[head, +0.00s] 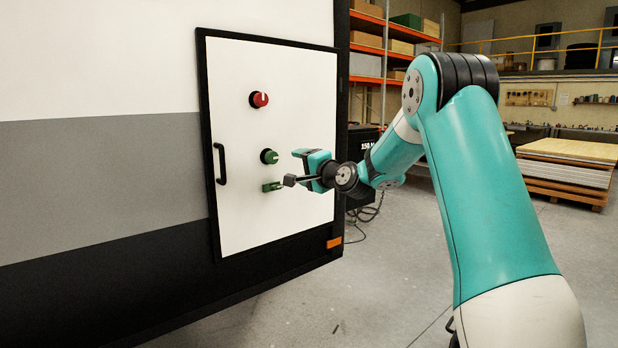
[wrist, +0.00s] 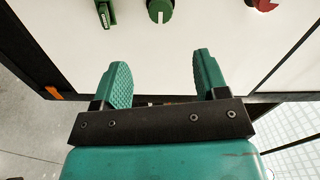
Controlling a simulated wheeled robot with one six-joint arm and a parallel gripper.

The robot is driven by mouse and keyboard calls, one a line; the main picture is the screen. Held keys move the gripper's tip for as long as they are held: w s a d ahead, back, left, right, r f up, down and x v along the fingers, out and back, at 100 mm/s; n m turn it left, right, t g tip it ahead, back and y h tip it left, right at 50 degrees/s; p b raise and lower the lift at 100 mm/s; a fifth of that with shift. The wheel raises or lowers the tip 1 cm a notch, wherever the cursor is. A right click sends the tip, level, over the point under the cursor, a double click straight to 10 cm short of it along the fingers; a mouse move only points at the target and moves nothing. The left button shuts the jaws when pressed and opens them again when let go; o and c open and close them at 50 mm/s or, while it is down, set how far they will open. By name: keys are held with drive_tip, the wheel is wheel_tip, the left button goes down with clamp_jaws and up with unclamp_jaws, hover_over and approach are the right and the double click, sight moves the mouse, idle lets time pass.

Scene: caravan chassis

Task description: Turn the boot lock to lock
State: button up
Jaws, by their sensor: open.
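The white boot hatch (head: 285,120) carries a red round knob (head: 259,99), a green round knob (head: 269,156) and a small green lever-like fitting (head: 271,187) in a column. I cannot tell from any readable label which one is the boot lock. In the wrist view, the green fitting (wrist: 107,14), the green knob (wrist: 160,10) with a pale mark, and the red knob (wrist: 262,4) lie along the top edge, beyond the fingers. My gripper (head: 297,167) is open and empty, right of the green knob and fitting. Its spread fingers also show in the wrist view (wrist: 162,62), apart from all three.
A black handle (head: 220,164) stands out on the hatch's left side, and a dark frame edges the hatch. An orange marker (head: 333,243) sits at the lower right corner. Shelving (head: 385,50) and stacked boards (head: 567,165) stand behind; the floor between is mostly clear.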

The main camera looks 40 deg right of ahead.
drive_tip(key=s, duration=0.2)
drive_tip(key=shift+s, duration=0.3)
idle(0.3)
